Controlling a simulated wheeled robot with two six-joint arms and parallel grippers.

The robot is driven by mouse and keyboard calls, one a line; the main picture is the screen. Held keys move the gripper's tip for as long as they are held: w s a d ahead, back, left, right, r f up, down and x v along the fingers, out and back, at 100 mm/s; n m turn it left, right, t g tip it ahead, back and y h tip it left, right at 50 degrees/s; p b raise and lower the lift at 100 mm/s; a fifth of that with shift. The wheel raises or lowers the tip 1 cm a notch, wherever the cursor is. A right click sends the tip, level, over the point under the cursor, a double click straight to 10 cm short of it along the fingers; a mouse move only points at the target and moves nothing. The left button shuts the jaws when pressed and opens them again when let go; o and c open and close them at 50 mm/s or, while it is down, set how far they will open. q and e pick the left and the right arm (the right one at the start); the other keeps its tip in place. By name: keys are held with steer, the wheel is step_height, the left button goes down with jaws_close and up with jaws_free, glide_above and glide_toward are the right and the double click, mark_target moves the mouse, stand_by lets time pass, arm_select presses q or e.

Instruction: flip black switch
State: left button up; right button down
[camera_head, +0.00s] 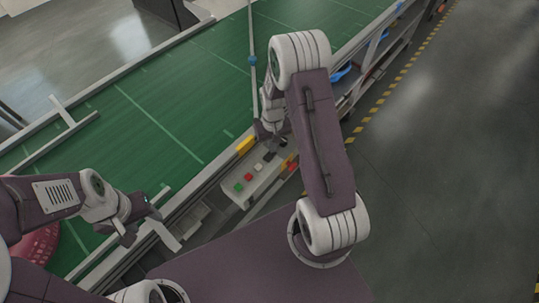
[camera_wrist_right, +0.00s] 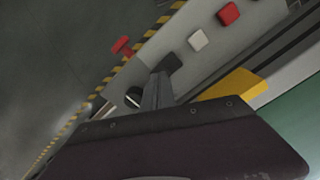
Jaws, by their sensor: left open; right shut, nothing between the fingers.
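A pale control panel (camera_head: 262,183) beside the green conveyor carries a row of green, red and white buttons and a black piece (camera_head: 268,157) at the far end of the row. My right gripper (camera_wrist_right: 160,78) is shut and empty, pointing down at the panel. My left gripper (camera_head: 137,222) is open and empty over the conveyor's near edge.
A yellow block (camera_head: 245,145) sits by the panel on the conveyor side. A red part (camera_wrist_right: 122,46) stands on the panel's outer side. The green conveyor (camera_head: 150,120) is mostly clear. A red round object (camera_head: 38,245) lies at lower left.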

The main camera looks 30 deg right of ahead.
arm_select(q)
steer(key=shift+f+b, duration=0.4)
steer(key=shift+f, duration=0.05)
arm_select(e)
steer(key=shift+f, duration=0.6)
arm_select(q)
steer(key=shift+r, duration=0.1)
arm_select(e)
steer(key=shift+r, duration=0.1)
step_height(320, 180, up, 7)
steer(key=p, duration=0.6)
arm_select(q)
step_height(320, 180, up, 6)
